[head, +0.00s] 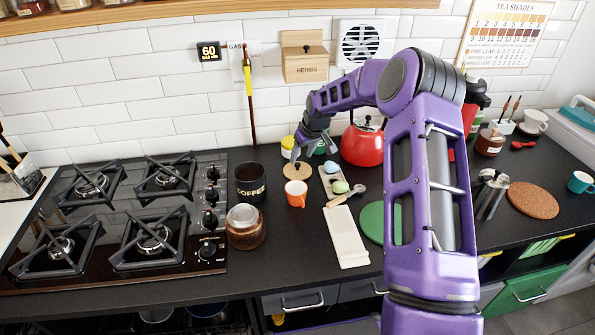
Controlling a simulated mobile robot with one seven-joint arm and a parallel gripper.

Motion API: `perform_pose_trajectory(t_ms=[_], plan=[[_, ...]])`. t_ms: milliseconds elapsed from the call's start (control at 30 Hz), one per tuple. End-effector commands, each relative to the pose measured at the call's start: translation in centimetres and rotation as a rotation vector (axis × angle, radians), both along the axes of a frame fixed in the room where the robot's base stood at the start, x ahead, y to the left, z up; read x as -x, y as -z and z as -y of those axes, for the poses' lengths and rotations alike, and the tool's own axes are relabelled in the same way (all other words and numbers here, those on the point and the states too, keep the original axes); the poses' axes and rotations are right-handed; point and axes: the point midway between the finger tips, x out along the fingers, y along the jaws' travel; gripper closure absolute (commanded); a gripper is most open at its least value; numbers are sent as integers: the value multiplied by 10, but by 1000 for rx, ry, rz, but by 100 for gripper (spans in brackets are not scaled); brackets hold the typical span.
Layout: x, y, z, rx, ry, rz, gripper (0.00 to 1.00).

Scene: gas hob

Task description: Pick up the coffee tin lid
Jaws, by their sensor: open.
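The black coffee tin (250,187), marked COFFEE, stands open-topped on the dark counter, just right of the hob. A round tan disc (297,173), which looks like its wooden lid, lies on the counter to the right of the tin, behind the orange mug. My gripper (312,149) is open, with its fingers pointing down, above and slightly right of the disc. One finger overlaps the disc's far edge in this view. I see nothing held between the fingers. Whether a finger touches the disc cannot be told.
A brown glass jar (245,230) stands before the tin. The gas hob (130,215) fills the left.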

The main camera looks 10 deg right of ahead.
Motion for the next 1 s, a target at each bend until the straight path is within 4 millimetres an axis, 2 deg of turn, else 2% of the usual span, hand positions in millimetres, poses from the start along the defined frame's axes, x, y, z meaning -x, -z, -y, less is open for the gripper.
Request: perform_pose_trajectory(t_ms=[300,633,667,900,1000], plan=[[-17,39,-7,0,0,-1,38],[-20,45,-8,0,0,0,38],[-20,45,-8,0,0,0,42],[-19,45,-8,0,0,-1,85],[-19,45,-8,0,0,-1,100]])
